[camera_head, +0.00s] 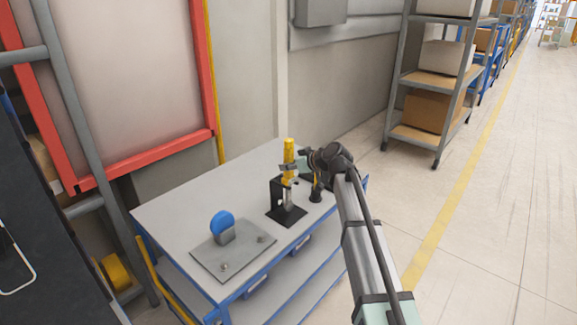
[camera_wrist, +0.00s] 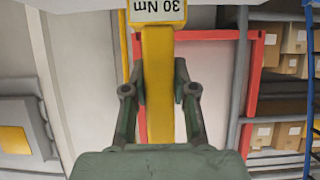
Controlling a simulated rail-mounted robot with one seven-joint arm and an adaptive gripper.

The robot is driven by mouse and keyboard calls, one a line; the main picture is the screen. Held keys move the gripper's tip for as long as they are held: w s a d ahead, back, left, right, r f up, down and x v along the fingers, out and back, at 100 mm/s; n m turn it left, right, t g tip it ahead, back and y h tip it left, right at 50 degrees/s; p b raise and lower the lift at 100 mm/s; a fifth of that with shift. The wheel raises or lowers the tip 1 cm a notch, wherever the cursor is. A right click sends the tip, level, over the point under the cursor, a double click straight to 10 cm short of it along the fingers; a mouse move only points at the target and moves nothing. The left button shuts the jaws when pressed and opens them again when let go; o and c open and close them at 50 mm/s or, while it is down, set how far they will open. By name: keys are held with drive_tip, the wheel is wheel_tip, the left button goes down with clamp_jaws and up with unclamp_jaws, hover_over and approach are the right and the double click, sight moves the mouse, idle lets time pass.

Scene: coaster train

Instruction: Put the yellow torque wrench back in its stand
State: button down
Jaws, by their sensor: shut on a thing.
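The yellow torque wrench (camera_head: 289,150) is upright above the cart's tabletop, with its grey lower part pointing down. In the wrist view its yellow handle (camera_wrist: 158,100) runs between my fingers, with an upside-down "30 Nm" label at the top. My gripper (camera_head: 289,168) is shut on the handle from the right; its two fingers (camera_wrist: 160,78) lie on either side of it in the wrist view. The black stand (camera_head: 284,214) has a flat base and an upright plate. The wrench's lower part is at the stand in the picture; whether it is seated I cannot tell.
A grey plate (camera_head: 208,256) with a blue round part (camera_head: 222,222) and small bolts lies at the front left of the blue-edged cart (camera_head: 175,205). A small black object (camera_head: 316,194) stands right of the stand. A red frame (camera_head: 150,158) is behind, shelving (camera_head: 408,80) at the back right.

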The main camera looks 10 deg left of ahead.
drive_tip(key=shift+f, duration=0.1)
drive_tip(key=c, duration=0.9)
unclamp_jaws()
drive_tip(key=shift+o, duration=0.2)
drive_tip(key=shift+f, duration=0.1)
drive_tip(key=shift+s+d, duration=0.1)
